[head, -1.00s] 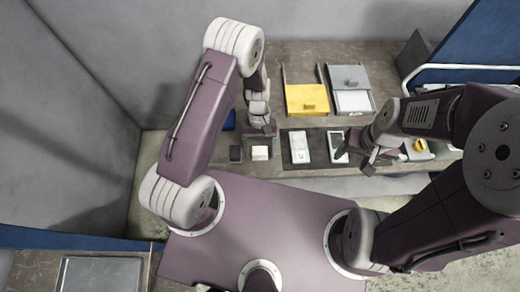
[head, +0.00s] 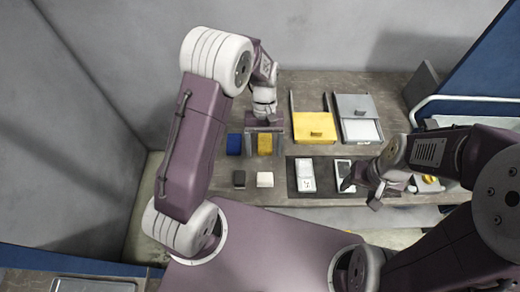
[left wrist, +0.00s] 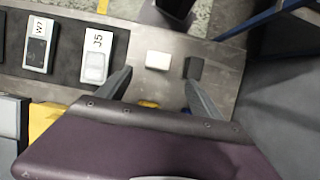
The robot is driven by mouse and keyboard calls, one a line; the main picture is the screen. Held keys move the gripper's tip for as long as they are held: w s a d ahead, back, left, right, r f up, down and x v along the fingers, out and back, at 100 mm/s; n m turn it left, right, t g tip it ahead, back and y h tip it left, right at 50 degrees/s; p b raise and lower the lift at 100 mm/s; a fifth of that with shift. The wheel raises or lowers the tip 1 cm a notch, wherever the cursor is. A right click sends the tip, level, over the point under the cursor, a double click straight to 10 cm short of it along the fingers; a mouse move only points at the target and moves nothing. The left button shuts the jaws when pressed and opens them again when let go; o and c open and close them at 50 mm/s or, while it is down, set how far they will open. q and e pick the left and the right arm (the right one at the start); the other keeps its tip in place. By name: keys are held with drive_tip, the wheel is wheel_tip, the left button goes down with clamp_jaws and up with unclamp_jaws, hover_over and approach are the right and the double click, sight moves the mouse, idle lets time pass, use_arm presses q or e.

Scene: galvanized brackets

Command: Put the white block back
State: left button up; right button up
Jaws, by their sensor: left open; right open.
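The white block (head: 265,179) stands on the worktop near its front edge, just right of a black block (head: 239,178). In the left wrist view the white block (left wrist: 158,60) sits ahead of the fingertips, apart from them. My left gripper (head: 264,130) is open and empty, farther back than the white block. A yellow block (head: 265,144) shows below its fingers in the head view, and a blue block (head: 234,144) is to the left. My right gripper (head: 362,193) is open beside the right-hand card, with no held object visible.
A yellow drawer box (head: 315,126) and a grey box (head: 358,105) with a pale inside stand behind. Two white-framed pieces, marked J5 (left wrist: 97,55) and W7 (left wrist: 38,45), lie on dark mats right of the white block. A grey wall bounds the left.

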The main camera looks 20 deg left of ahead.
use_arm(q)
drive_tip(key=s+a+r+m+t+y, duration=0.1)
drive_tip(key=s+a+r+m+t, duration=0.1)
drive_tip(key=s+a+r+t, duration=0.2)
drive_tip(key=s+a+t, duration=0.1)
drive_tip(key=s+a, duration=0.2)
drive_tip(key=s, duration=0.1)
drive_tip(key=shift+m+b, duration=0.35)
drive_tip(key=shift+m, duration=0.05)
drive_tip(key=shift+d, duration=0.1)
idle(0.6)
